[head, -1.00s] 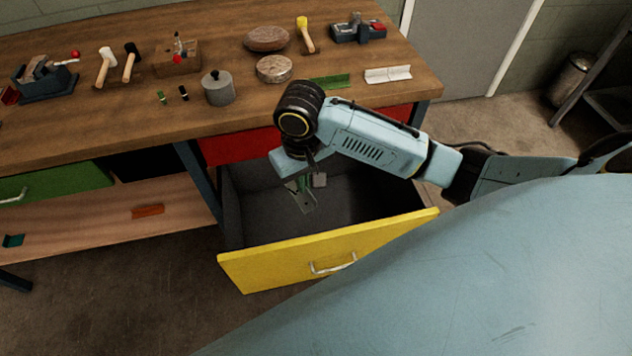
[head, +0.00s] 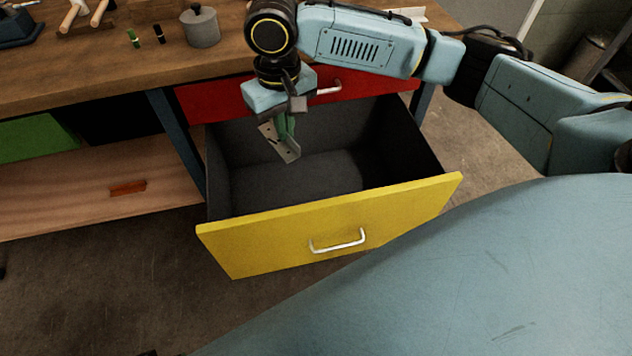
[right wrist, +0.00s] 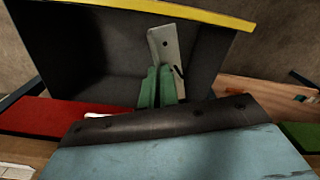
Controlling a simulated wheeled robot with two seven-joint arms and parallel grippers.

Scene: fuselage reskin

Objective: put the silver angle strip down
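The silver angle strip (head: 279,142) is a short grey piece with small dark holes. My right gripper (head: 284,128), with green fingers, is shut on it and points down over the open yellow-fronted drawer (head: 330,225). The strip hangs tilted, near the drawer's back left part; I cannot tell how far it is above the drawer floor. In the right wrist view the strip (right wrist: 165,48) sticks out past the green fingertips (right wrist: 157,84), with the dark drawer behind it. My left gripper is not in view.
The drawer's dark floor (head: 290,185) looks empty. A closed red drawer (head: 225,98) is above it. The wooden bench top (head: 100,75) holds a grey lidded pot (head: 200,27) and mallets. An orange piece (head: 128,188) lies on the lower shelf.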

